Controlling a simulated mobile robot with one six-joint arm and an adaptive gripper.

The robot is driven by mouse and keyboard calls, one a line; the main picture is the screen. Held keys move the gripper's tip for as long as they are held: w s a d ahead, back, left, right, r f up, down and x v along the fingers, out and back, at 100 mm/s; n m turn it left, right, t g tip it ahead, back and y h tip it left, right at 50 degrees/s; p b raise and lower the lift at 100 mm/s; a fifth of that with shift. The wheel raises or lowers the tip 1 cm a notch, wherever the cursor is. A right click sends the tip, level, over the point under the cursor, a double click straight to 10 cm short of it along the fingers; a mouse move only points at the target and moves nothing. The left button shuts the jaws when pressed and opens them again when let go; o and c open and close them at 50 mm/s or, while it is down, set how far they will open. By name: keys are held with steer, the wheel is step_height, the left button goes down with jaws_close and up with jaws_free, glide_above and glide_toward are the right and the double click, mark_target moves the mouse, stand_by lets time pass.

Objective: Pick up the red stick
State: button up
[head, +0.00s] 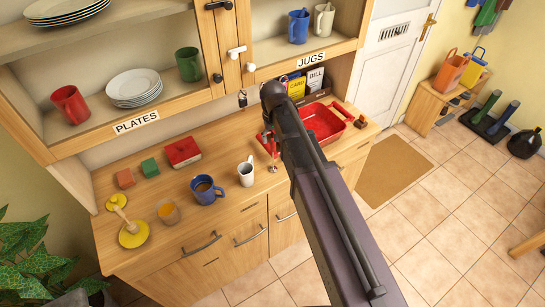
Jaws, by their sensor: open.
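I cannot make out a clear red stick. A red tray (343,107) sits at the right end of the wooden counter, partly hidden behind my arm. Small red parts show just left of my arm, and I cannot tell whether they belong to the tray or to something else. My arm rises from the bottom right to a dark joint above the counter. My gripper's fingers do not show; the arm hides what is behind it.
On the counter (232,222) stand a white mug (246,174), a blue mug (204,190), a red box (183,152), small blocks and a yellow dipper (133,235). Shelves with plates (134,86) and jugs (298,26) overhang it.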

mark_target(273, 149)
steer(key=shift+s+f+b, duration=0.1)
steer(key=shift+f+b, duration=1.3)
steer(key=shift+f, duration=0.3)
jaws_close()
